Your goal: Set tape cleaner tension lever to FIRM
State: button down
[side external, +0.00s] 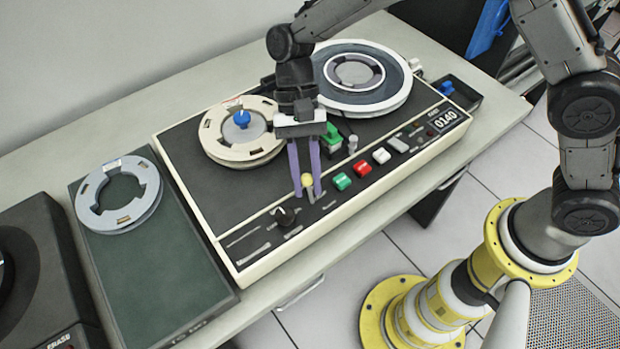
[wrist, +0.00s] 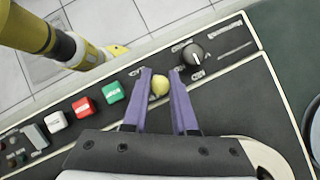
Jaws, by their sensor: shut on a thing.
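The lever's round yellow knob (side external: 306,180) stands at the front edge of the tape machine (side external: 240,262). My gripper (side external: 307,192), with purple fingers, points down and is shut on this knob. In the wrist view, the yellow knob (wrist: 160,85) sits between the two fingertips of my gripper (wrist: 162,78). A short grey part of the lever shows by the right fingertip in the side view. The panel labels near the lever are too small to read, so its setting cannot be told.
A dark rotary knob (side external: 285,216) is left of the lever; green (side external: 342,181), red (side external: 362,169) and white (side external: 381,155) buttons are right of it. A cream reel (side external: 215,143) and a large reel (side external: 388,78) sit behind. A loose grey-white reel (side external: 92,219) lies left.

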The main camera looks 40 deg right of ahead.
jog(key=shift+w+g, duration=0.2)
jog(key=shift+g, duration=0.1)
jog(key=c, duration=0.7)
grip_release()
jog(key=v, duration=1.3)
jog(key=shift+w+d+r, duration=0.15)
jog(key=shift+w+r, duration=0.05)
jog(key=shift+r, duration=0.1)
